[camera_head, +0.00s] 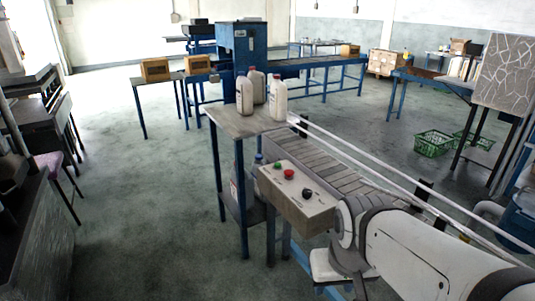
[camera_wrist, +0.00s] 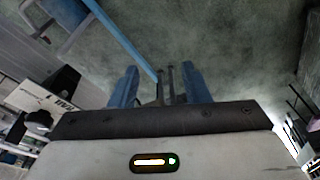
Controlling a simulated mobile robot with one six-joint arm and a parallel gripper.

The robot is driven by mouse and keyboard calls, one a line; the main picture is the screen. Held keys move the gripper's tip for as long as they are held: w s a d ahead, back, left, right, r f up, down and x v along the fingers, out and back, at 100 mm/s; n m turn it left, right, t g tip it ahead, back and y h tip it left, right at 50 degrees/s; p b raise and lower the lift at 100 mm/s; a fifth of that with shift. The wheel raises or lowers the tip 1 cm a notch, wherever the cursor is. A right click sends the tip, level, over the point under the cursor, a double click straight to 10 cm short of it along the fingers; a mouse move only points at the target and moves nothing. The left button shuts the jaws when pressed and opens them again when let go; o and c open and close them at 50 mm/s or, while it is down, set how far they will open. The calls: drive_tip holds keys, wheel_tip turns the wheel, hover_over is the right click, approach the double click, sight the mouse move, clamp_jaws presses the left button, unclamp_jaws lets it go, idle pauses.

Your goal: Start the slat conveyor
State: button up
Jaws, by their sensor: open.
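In the wrist view, part of a pale box with a black knob (camera_wrist: 38,121) shows at the left. My gripper (camera_wrist: 160,80) has two blue fingers spread apart with nothing held between them. In the head view my arm's end is just right of the control box, touching nothing that I can make out.
A small table (camera_head: 228,120) with several white bottles (camera_head: 245,95) stands behind the box. White guide rails (camera_head: 400,180) flank the conveyor. A blue machine (camera_head: 243,48) and cardboard boxes (camera_head: 156,70) are farther back. The floor at left centre is clear.

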clamp_jaws()
idle(1.4)
